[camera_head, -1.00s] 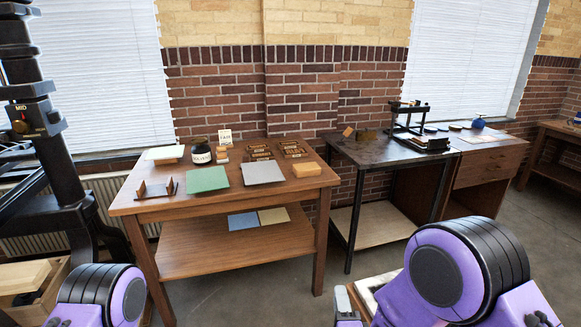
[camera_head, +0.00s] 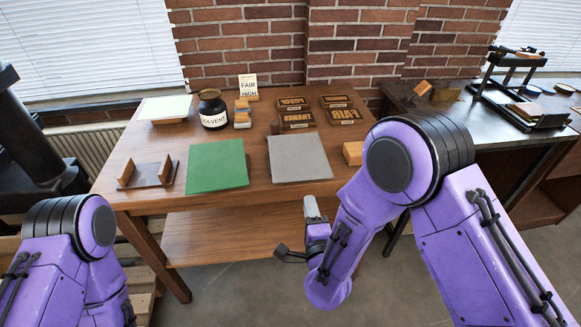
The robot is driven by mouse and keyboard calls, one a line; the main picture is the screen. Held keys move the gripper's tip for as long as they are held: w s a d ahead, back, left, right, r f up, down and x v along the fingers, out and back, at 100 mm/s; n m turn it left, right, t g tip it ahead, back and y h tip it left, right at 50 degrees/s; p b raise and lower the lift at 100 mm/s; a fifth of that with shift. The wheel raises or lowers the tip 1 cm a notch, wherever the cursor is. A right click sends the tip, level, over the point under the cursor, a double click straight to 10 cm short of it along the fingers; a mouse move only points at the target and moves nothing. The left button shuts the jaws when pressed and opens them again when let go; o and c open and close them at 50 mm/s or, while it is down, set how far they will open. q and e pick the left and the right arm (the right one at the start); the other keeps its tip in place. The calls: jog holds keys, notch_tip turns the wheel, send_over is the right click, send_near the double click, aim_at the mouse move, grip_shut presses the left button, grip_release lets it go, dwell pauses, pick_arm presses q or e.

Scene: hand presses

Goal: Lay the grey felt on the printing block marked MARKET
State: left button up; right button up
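The grey felt (camera_head: 300,157) is a flat square sheet lying on the wooden table (camera_head: 258,188) near its front edge. Several dark printing blocks with raised mirrored lettering lie behind it: back left (camera_head: 291,103), front left (camera_head: 297,120), front right (camera_head: 344,116) and back right (camera_head: 336,101). The front right one seems to read FAIR, the front left THANKS; the back right lettering is too small to read surely. My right gripper (camera_head: 312,210) is in front of the table, below the felt and apart from it; its finger gap is not clear. My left gripper is out of view.
A green sheet (camera_head: 217,163) lies left of the grey felt. A wooden stand (camera_head: 147,174), solvent jar (camera_head: 213,110), pale pad (camera_head: 165,108) and small sign (camera_head: 248,86) are also on the table. A yellow block (camera_head: 353,152) sits right of the felt, close to my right arm.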

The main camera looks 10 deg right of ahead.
aim_at(304, 174)
jog(key=w+b, duration=0.1)
jog(key=w, duration=0.8)
jog(key=shift+r, duration=0.25)
jog(key=shift+w, duration=0.1)
grip_shut()
notch_tip(304, 174, up, 3)
jog(key=shift+r+p, duration=0.1)
jog(key=shift+p, duration=1)
